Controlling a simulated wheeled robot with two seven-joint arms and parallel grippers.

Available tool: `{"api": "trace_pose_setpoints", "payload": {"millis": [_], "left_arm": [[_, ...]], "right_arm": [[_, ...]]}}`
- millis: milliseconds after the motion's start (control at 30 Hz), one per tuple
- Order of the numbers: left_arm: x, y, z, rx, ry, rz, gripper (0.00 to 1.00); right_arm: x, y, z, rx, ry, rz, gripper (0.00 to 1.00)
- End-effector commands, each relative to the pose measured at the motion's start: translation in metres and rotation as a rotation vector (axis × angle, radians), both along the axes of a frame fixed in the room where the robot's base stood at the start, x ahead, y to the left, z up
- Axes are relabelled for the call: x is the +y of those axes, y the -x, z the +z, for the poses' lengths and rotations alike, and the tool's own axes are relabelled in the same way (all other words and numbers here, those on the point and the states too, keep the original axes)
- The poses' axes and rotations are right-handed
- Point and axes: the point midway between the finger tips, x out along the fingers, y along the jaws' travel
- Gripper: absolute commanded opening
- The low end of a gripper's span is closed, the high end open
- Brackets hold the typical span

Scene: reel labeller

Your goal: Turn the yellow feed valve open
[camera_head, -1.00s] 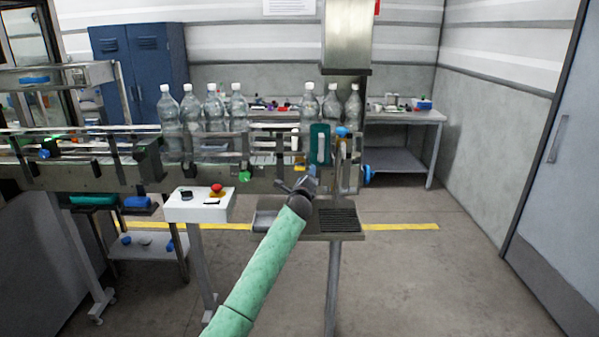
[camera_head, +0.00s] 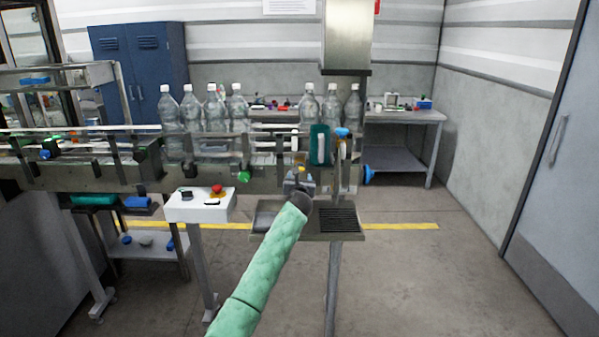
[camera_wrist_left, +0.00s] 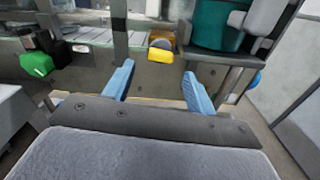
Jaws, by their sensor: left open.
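The yellow feed valve (camera_wrist_left: 161,54) is a small yellow handle on the front of the conveyor frame. In the left wrist view it sits ahead of my left gripper (camera_wrist_left: 157,85), roughly centred between the two blue fingertips and a little beyond them. The gripper is open, with nothing between its fingers, and appears apart from the valve. In the head view the valve (camera_head: 301,170) shows as a small yellow patch just above my left gripper (camera_head: 299,184). My right gripper is in neither view.
A green knob (camera_wrist_left: 37,64) is left of the valve on the same frame. A teal reel unit (camera_wrist_left: 216,27) stands close on its right. Below are a metal tray (camera_head: 336,236) and a white control box (camera_head: 200,207) with a red button. Clear bottles (camera_head: 215,112) stand on the conveyor.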

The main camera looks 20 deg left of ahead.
Motion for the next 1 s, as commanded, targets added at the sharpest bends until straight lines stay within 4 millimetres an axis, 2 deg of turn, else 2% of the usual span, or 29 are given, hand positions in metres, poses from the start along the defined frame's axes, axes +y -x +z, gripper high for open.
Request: {"api": "trace_pose_setpoints", "payload": {"millis": [100, 300, 500, 767, 867, 1000], "left_arm": [[0.004, -0.017, 0.003, 0.0, 0.003, 0.0, 0.56], [0.011, -0.038, 0.002, 0.0, 0.002, 0.001, 0.56], [0.013, -0.047, 0.0, 0.0, 0.003, 0.0, 0.56], [0.013, -0.048, 0.0, 0.0, 0.002, -0.001, 0.56], [0.013, -0.048, 0.0, 0.0, 0.002, -0.001, 0.4], [0.013, -0.048, 0.0, 0.0, 0.002, -0.001, 0.13]], "right_arm": [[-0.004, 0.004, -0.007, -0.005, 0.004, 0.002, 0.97], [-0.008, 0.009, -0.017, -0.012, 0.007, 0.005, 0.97], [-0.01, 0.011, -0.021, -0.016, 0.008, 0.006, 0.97], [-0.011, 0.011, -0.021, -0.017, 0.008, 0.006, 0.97], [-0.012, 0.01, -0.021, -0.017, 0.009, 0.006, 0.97], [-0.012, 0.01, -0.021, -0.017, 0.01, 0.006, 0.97]]}}
